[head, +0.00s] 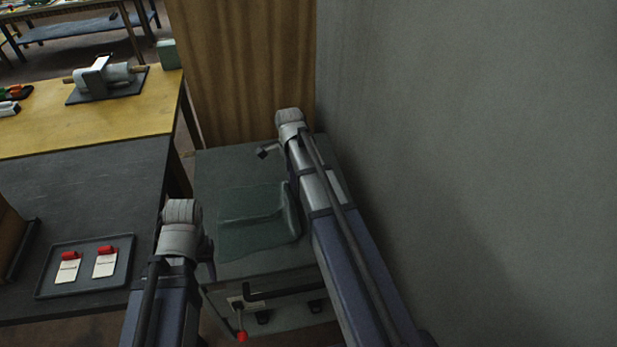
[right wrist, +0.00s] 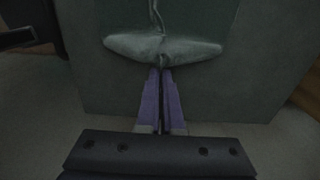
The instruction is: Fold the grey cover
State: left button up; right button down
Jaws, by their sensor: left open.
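The grey cover (head: 262,232) is a dark grey-green cloth on top of the cabinet (head: 222,168) in the head view. A raised crease runs across it and its right side is bunched up. In the right wrist view, my right gripper's purple fingers (right wrist: 160,72) are close together at a puckered ridge of the cover (right wrist: 190,47) and pinch it. My left gripper (head: 206,250) is low at the cover's left side, open, mostly hidden behind my left arm.
A dark table at left holds a tray (head: 45,288) with two red-and-white items. A yellow bench (head: 60,132) stands behind it. A grey wall (head: 480,130) is close on the right. A red-tipped lever (head: 241,330) and a black handle (head: 290,289) are on the cabinet front.

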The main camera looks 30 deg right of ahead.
jog(key=w+a+r+p, duration=0.2)
jog(key=a+r, duration=0.1)
jog(key=a, duration=0.3)
jog(key=w+a+f+b, duration=0.1)
jog(key=a+f+b, duration=0.3)
jog(key=a, duration=0.1)
jog(key=w+a+f+b, duration=0.1)
jog(key=a+f+b, duration=0.4)
jog(key=a, duration=0.1)
jog(key=w+a+f+b, duration=0.1)
jog(key=a+f+b, duration=0.4)
jog(key=a, duration=0.1)
jog(key=shift+w+a, duration=0.1)
jog(key=shift+w, duration=0.2)
pick_arm(q)
notch_tip(320, 180, down, 11)
pick_arm(e)
grip_release()
